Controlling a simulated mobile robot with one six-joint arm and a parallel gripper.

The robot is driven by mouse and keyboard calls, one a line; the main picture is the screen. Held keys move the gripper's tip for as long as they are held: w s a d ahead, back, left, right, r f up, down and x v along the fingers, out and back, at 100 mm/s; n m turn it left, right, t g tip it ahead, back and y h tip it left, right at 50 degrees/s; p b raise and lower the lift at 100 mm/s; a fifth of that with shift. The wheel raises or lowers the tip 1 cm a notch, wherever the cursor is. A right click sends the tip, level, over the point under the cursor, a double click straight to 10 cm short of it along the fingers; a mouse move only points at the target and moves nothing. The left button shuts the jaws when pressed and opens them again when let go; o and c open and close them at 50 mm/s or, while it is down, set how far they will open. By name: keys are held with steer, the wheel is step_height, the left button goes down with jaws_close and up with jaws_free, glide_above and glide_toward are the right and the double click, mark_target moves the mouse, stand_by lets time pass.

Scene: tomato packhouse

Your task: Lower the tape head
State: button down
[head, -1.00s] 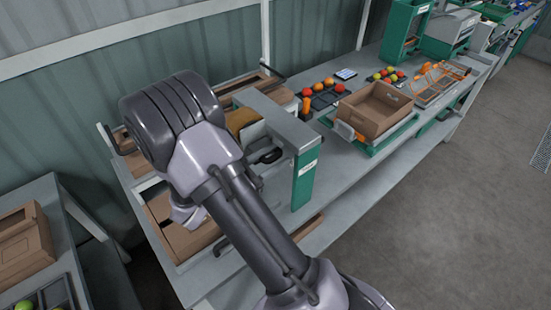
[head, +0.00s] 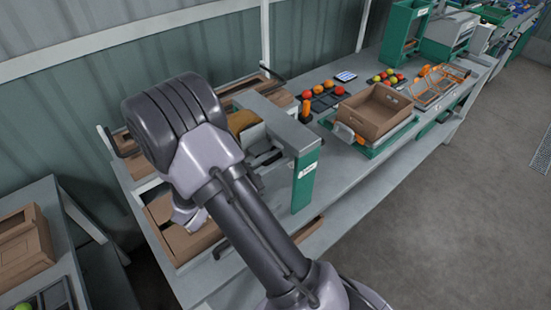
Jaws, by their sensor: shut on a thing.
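The case taper on the bench shows as a grey cross arm on a green post (head: 305,180). Under the cross arm, dark slotted parts (head: 265,158) show, partly cut off by my arm; I cannot tell for sure which of them is the tape head or how low it sits. My arm's elbow and upper link cover the left part of the taper. A pale part of my wrist shows below the elbow, over an open carton. My gripper is hidden behind my arm, so its fingers and what they touch cannot be seen.
An open carton (head: 180,238) lies on the bench's near left end. Another open carton (head: 375,108) sits on a green stand to the right. A dark tray of red and orange tomatoes (head: 326,100) lies behind it. A side table with a carton (head: 25,250) stands at left.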

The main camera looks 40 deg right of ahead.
stand_by(0.9)
step_height(320, 180, down, 6)
steer(key=b, duration=0.1)
steer(key=shift+b, duration=0.35)
steer(key=c, duration=1.4)
jaws_free()
steer(key=shift+f, duration=0.1)
steer(key=shift+o, duration=0.2)
steer(key=a+p, duration=0.3)
steer(key=a, duration=1.4)
steer(key=shift+a, duration=0.25)
